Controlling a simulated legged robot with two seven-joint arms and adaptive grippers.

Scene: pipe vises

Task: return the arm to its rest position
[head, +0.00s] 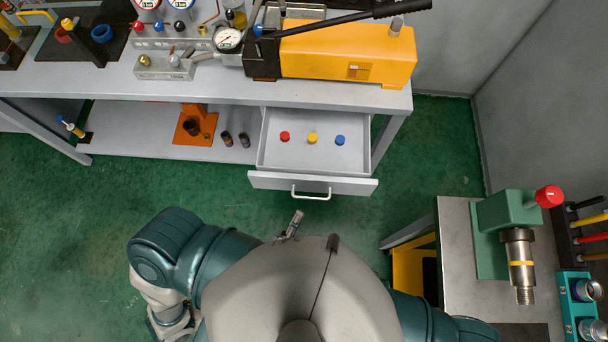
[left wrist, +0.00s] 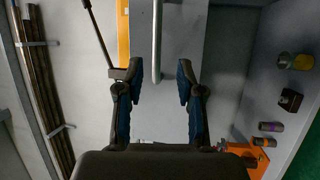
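My left arm (head: 175,250) comes in from the left, bent beside my body. A small part of my left gripper (head: 292,225) shows just in front of my body, below the drawer handle (head: 310,194); the rest is hidden. In the left wrist view my left gripper (left wrist: 158,82) is open, with its two blue-padded fingers apart and nothing held. The handle shows beyond the fingertips as a pale bar (left wrist: 157,42); I cannot tell if they touch. My right upper arm (head: 430,318) shows at the lower right, but its gripper is out of view.
The drawer (head: 262,150) is pulled out, holding a red cap (head: 285,136), a yellow cap (head: 313,138) and a blue cap (head: 340,140). The workbench (head: 90,78) carries a yellow machine (head: 350,48). A green vise (head: 490,240) stands at right. Green floor at left is clear.

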